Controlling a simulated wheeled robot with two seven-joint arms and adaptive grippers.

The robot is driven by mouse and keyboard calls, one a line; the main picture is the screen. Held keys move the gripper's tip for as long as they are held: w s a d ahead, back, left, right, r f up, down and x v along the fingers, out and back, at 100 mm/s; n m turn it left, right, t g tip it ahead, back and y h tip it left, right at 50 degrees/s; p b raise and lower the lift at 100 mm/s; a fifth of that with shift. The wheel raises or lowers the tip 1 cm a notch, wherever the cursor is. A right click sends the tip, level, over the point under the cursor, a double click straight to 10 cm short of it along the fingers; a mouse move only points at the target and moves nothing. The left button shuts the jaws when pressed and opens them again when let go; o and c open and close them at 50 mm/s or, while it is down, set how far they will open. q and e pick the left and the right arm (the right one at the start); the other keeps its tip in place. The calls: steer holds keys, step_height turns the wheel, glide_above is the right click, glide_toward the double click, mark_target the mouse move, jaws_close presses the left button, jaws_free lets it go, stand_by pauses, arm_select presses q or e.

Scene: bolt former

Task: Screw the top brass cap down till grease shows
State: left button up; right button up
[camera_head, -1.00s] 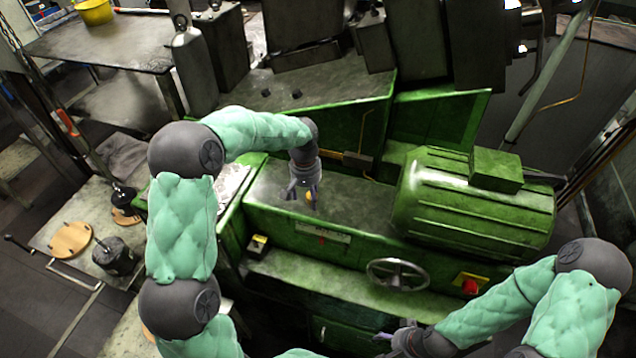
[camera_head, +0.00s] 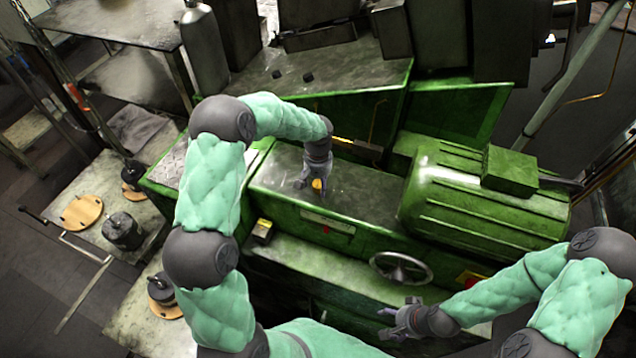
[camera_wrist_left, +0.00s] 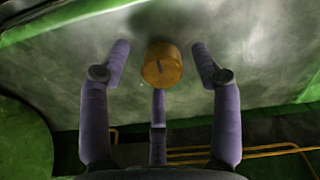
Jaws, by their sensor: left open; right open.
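The brass cap (camera_wrist_left: 162,65) shows in the left wrist view as a round golden cap with a dark slot-like mark, against the grey-green machine top. In the head view the cap (camera_head: 317,184) is a small yellow spot at my left gripper. My left gripper (camera_wrist_left: 160,62) is open, its fingers spread around the cap, with visible gaps on both sides. The left gripper (camera_head: 313,188) points down over the green machine (camera_head: 355,205) in the head view. My right gripper (camera_head: 388,322) is open and empty in front of the machine. No grease can be made out.
A handwheel (camera_head: 401,268) sits on the machine's front, close to my right gripper. A ribbed green motor housing (camera_head: 480,200) stands right of the cap. A red button (camera_head: 471,283) is partly behind my right arm.

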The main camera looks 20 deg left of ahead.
arm_select(q)
steer(key=shift+f, duration=0.65)
steer(key=c, duration=1.1)
steer(key=shift+c, duration=0.2)
